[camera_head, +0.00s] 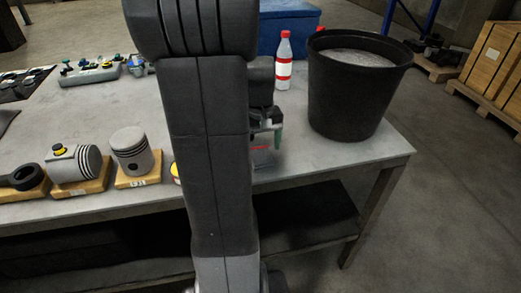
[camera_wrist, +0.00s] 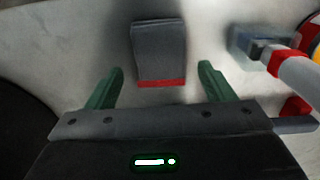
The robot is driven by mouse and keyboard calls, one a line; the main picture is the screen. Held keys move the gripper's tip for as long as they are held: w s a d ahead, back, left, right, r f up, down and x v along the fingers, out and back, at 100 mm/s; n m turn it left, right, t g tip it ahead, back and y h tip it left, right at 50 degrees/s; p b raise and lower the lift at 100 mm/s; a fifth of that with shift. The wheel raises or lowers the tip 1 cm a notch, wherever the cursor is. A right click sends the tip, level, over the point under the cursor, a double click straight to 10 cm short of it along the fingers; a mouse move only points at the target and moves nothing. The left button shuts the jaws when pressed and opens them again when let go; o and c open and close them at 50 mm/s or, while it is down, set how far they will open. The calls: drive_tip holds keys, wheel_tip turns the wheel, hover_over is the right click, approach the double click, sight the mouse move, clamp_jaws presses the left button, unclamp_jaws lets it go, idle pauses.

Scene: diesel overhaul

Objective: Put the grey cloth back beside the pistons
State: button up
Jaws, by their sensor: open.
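A grey folded piece with a red edge, which looks like the grey cloth (camera_wrist: 159,50), lies on the table in the wrist view. My gripper (camera_wrist: 161,68) is open, its green fingers on either side of the cloth's near end with gaps between. I cannot tell whether the fingers are down at its height. In the head view my gripper (camera_head: 268,125) is partly hidden by my arm, and a grey and red bit of the cloth (camera_head: 262,157) shows under it. Two pistons, one lying (camera_head: 75,164) and one upright (camera_head: 132,151), sit on wooden blocks at the front left.
A black bucket (camera_head: 345,105) and a red-and-white bottle (camera_head: 284,62) stand right of my gripper, with a blue box (camera_head: 289,25) behind. A grey rack of small parts (camera_head: 90,75) is at the back left. The left-middle tabletop (camera_head: 85,110) is clear.

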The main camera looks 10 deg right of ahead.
sight(260, 153)
wheel_tip(260, 153, up, 9)
drive_tip(key=shift+p, duration=0.35)
drive_tip(key=shift+o, duration=0.2)
